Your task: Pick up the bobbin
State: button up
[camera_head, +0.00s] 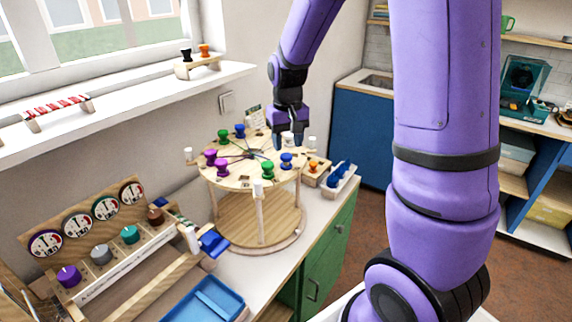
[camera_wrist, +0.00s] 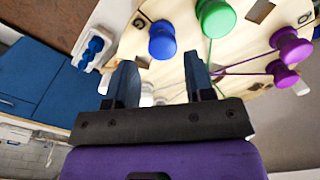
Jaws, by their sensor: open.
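Several bobbins stand around the rim of a round wooden board (camera_head: 238,182) on posts. They include a near blue bobbin (camera_head: 286,160), a near green one (camera_head: 267,170), two purple ones (camera_head: 210,157) at the left, a far green one (camera_head: 223,136) and a far blue one (camera_head: 239,130). Strings run from bobbins toward the board's middle. My gripper (camera_head: 291,140) is over the board's far right edge, open and empty. In the wrist view its fingers (camera_wrist: 158,75) are apart; a blue bobbin (camera_wrist: 162,40) and a green bobbin (camera_wrist: 215,18) show beyond them. Which bobbin is meant is unclear.
An orange bobbin (camera_head: 313,167) on a wooden block and a white tray (camera_head: 346,182) with blue pieces stand right of the board. A dial rack (camera_head: 130,252) and a blue tray (camera_head: 203,300) are nearer left. White pegs (camera_head: 257,187) rise at the board's edge.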

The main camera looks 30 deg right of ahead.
aim_at(286, 155)
jog(key=shift+a+f, duration=0.1)
jog(key=shift+f, duration=2.3)
jog(key=c, duration=0.7)
jog(key=shift+w+r, duration=0.1)
jog(key=shift+r, duration=0.05)
